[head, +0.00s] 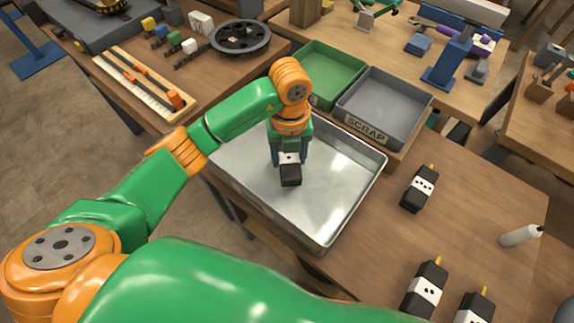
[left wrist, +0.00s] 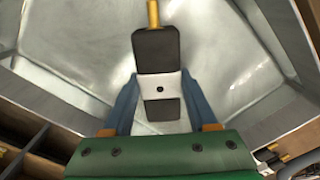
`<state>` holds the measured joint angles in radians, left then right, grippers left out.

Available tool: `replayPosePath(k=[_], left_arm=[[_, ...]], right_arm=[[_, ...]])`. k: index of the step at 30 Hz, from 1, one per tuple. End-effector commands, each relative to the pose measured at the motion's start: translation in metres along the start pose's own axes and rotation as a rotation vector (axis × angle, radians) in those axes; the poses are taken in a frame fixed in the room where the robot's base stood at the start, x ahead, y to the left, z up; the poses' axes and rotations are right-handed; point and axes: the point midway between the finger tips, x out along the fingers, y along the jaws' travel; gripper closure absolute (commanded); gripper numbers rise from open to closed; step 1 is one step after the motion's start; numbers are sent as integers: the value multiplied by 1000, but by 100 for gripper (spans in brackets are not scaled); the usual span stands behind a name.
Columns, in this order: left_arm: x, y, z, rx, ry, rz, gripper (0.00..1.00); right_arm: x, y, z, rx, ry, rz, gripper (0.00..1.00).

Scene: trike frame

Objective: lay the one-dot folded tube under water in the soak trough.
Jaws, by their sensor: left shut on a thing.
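The one-dot folded tube (head: 290,177) is black with a white band. In the left wrist view the tube (left wrist: 156,52) shows one dot on its band and a brass stem at its far end. My left gripper (head: 289,158) is shut on it, with blue fingers at both sides of the band (left wrist: 159,88). The tube is over the inside of the soak trough (head: 342,185), a wide shiny metal tray. I cannot tell how high it is above the trough floor, nor see a clear water line. My right gripper is not in view.
Another banded tube (head: 420,188) lies right of the trough, and two more (head: 428,288) lie at the lower right. A white bottle (head: 520,236) lies near the right edge. A green bin (head: 330,72) and a grey SCRAP bin (head: 384,108) stand behind the trough.

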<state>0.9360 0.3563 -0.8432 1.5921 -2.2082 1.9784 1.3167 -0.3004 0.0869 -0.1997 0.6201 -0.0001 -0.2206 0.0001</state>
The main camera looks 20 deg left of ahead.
Motion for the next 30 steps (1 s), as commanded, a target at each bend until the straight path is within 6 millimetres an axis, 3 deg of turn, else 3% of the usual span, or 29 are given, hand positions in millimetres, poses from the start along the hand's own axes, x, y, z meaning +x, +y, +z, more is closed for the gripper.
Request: replayPosePath(k=[7, 17, 18, 21, 30], left_arm=[[35, 2, 9, 3, 0, 1, 100], [42, 2, 9, 4, -4, 0, 100], [43, 2, 9, 4, -3, 0, 39], [42, 1, 9, 4, -3, -1, 12], [40, 1, 9, 4, -3, -1, 12]], right_arm=[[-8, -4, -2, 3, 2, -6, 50], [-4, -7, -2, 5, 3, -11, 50], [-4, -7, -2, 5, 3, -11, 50], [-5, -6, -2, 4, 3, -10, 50], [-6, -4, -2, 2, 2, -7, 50]])
